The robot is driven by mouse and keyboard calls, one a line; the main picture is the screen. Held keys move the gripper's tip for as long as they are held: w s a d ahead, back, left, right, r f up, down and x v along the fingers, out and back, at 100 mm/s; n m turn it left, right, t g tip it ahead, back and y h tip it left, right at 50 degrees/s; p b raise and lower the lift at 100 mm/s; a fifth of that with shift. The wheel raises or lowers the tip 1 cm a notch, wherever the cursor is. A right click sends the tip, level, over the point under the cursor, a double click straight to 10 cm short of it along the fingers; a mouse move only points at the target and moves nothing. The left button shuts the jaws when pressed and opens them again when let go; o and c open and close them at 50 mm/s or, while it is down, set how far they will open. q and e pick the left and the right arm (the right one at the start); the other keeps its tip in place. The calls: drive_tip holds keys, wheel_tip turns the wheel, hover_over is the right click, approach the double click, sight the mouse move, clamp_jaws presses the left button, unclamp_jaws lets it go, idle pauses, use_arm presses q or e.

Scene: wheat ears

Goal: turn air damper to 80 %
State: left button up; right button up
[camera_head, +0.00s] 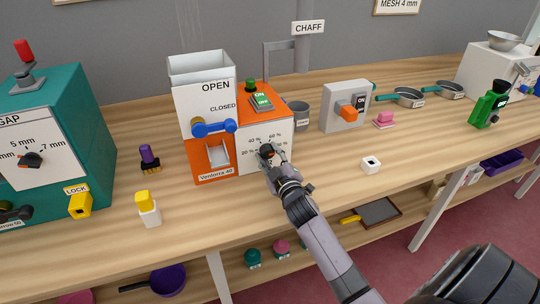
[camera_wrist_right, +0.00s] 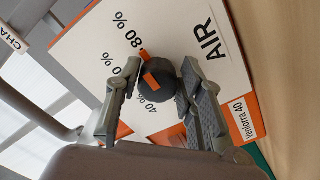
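The air damper knob (camera_wrist_right: 166,91) is dark and round with an orange pointer, on the white AIR dial panel (camera_wrist_right: 205,55) marked in percent. In the right wrist view its pointer leans toward the 80 % mark. The panel is the lower right front of the orange and white Ventorra 40 machine (camera_head: 215,176). My right gripper (camera_wrist_right: 160,75) has one finger on each side of the knob, close against it, and looks shut on it. In the head view the gripper (camera_head: 270,156) covers most of the knob. My left gripper is not in view.
A blue-handled lever (camera_head: 214,128) and a green ON switch (camera_head: 262,101) are on the same machine. A teal machine (camera_head: 95,115) stands left, a grey switch box (camera_head: 345,105) right. The wooden table front (camera_head: 330,205) is largely clear.

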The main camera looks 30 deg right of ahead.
drive_tip(key=o, duration=0.3)
drive_tip(key=v, duration=1.2)
idle(0.5)
